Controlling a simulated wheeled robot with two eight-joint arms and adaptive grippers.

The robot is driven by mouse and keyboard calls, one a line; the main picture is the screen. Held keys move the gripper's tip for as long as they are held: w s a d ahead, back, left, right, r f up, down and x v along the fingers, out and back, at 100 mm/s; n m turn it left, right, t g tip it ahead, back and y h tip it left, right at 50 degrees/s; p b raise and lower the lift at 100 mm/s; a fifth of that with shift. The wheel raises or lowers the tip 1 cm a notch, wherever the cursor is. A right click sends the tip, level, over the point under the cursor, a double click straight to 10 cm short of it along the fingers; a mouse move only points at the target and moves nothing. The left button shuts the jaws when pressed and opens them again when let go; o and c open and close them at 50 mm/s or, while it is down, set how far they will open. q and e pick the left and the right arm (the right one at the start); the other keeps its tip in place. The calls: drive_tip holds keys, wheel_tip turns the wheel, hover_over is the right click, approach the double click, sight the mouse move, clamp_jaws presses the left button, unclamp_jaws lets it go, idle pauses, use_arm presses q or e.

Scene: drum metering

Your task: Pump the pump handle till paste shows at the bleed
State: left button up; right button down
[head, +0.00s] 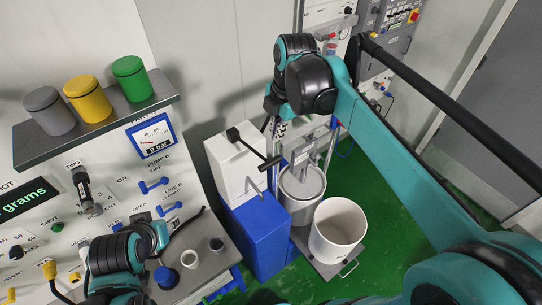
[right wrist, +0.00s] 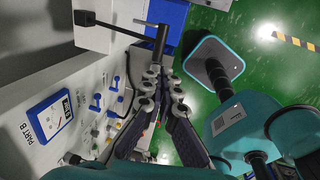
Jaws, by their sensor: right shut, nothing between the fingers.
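The pump handle (head: 254,148) is a black lever with a dark cross-grip, out in front of the white pump box (head: 226,170) on a blue stand (head: 257,232). My right gripper (head: 270,122) is above and behind the handle in the head view, its fingertips hard to make out. In the right wrist view its fingers (right wrist: 162,76) are shut and empty, tips close to the end of the handle's grip (right wrist: 160,45); contact cannot be told. A small grey spout (head: 256,184) on the box may be the bleed; no paste is discernible there. My left arm is at lower left, its fingers not visible.
A grey drum (head: 302,187) and an open white bucket (head: 338,230) stand right of the blue stand. A gauge (head: 152,136) reads 0 bar. Grey, yellow and green canisters stand on a shelf (head: 95,122). Green floor lies right.

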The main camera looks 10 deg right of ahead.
sight(270, 162)
drive_tip(key=f, duration=0.4)
drive_tip(key=w+f+p, duration=0.1)
drive_tip(key=f, duration=0.3)
drive_tip(key=w+a+f+p, duration=0.1)
drive_tip(key=f, duration=0.4)
drive_tip(key=shift+w+f, duration=0.1)
drive_tip(key=shift+w, duration=0.1)
wheel_tip(270, 162, down, 20)
drive_tip(key=s+t+y+b, duration=0.1)
drive_tip(key=t+b, duration=0.5)
drive_tip(key=b, duration=1.5)
drive_tip(key=shift+s+d+t+y, duration=0.25)
drive_tip(key=shift+s+t+y, duration=0.15)
drive_tip(key=shift+y, duration=0.5)
drive_tip(key=shift+a+r, duration=0.1)
drive_tip(key=shift+r, duration=0.1)
